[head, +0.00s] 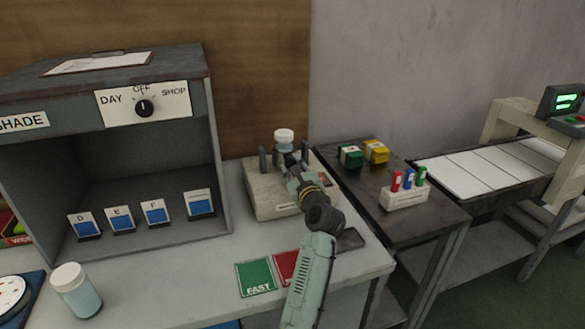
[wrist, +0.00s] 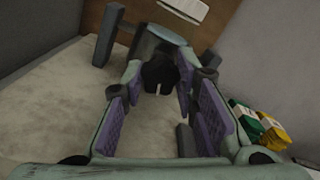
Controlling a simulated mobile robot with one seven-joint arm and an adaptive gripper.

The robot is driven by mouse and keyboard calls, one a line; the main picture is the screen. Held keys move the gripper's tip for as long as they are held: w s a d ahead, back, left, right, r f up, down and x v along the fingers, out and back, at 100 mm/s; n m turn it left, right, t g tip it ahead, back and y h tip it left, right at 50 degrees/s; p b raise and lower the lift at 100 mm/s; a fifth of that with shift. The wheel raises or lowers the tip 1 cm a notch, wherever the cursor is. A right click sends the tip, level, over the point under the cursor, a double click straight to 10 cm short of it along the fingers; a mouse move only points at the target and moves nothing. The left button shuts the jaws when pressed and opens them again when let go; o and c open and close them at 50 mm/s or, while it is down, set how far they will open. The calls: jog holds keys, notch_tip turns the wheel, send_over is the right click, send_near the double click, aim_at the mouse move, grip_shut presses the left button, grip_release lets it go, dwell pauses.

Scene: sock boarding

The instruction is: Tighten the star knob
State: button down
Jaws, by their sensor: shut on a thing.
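The star knob (wrist: 158,72) is dark and sits between the far ends of my gripper's purple-padded fingers in the wrist view. My gripper (wrist: 160,80) is shut on it. In the head view my gripper (head: 291,165) reaches over a beige machine (head: 262,203) with dark upright posts. There the gripper hides the knob. How tight the knob is cannot be seen.
A grey booth (head: 219,150) with a dial stands left. A capped jar (head: 76,290) is at the front left. Green (head: 256,278) and red cards lie before the machine.

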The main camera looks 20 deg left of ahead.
jog(key=shift+m, duration=0.5)
jog(key=c, duration=1.3)
grip_release()
jog(key=v, duration=1.2)
